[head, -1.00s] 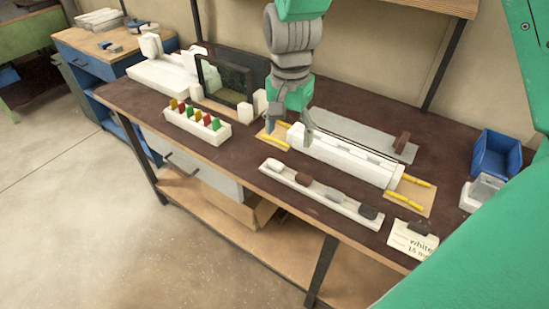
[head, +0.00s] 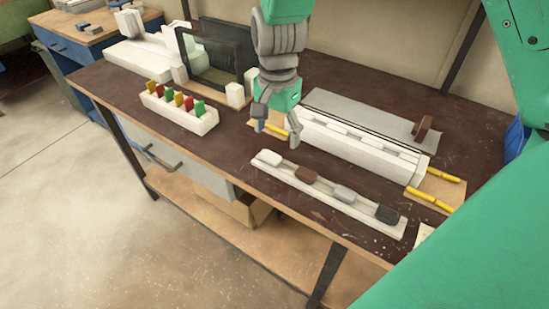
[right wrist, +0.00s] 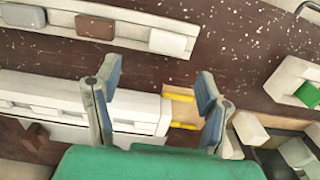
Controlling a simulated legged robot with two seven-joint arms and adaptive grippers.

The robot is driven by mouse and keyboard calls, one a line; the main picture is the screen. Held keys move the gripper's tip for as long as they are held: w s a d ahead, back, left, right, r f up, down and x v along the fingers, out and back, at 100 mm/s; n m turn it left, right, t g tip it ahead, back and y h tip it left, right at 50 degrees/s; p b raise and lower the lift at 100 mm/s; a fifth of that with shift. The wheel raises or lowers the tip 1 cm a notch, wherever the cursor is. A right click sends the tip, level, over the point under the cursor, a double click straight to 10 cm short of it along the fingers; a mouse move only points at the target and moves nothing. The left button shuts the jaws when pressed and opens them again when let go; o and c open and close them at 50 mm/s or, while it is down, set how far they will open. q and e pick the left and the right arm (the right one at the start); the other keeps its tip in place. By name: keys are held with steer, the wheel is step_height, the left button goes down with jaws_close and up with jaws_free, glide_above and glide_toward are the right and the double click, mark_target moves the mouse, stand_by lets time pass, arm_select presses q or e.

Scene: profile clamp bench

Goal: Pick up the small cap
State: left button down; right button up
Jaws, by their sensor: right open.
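Several small caps sit in a row on a white strip (head: 328,202) at the bench's front: a whitish cap (head: 269,157), a brown cap (head: 305,174), a light grey cap (head: 345,193) and a dark cap (head: 387,214). I cannot tell which one "small cap" means. The whitish cap (right wrist: 167,42) and brown cap (right wrist: 95,27) also show in the right wrist view. My right gripper (head: 276,131) is open and empty, just behind the whitish cap and apart from it. Its two fingers (right wrist: 153,80) stand wide apart in the right wrist view. My left gripper is out of view.
A long white profile (head: 350,145) with yellow pins (head: 430,200) at its end lies right of the gripper. A white block with coloured tabs (head: 178,110) and a dark framed panel (head: 215,62) stand to the left. Bare bench lies between block and strip.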

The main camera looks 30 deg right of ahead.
mark_target(270, 155)
steer(key=shift+f, duration=0.7)
steer(key=shift+w+a+f, duration=0.15)
steer(key=shift+a+f, duration=0.05)
steer(key=shift+a, duration=0.05)
steer(key=f, duration=0.1)
steer(key=a+f, duration=0.1)
steer(key=f, duration=0.1)
steer(key=f+b, duration=0.1)
steer(key=shift+a+f, duration=0.35)
steer(key=shift+d+f, duration=0.2)
steer(key=shift+d, duration=0.5)
steer(key=c, duration=0.5)
steer(key=shift+a, duration=0.25)
steer(key=c, duration=0.4)
steer(key=shift+o, duration=0.2)
steer(key=shift+a, duration=0.25)
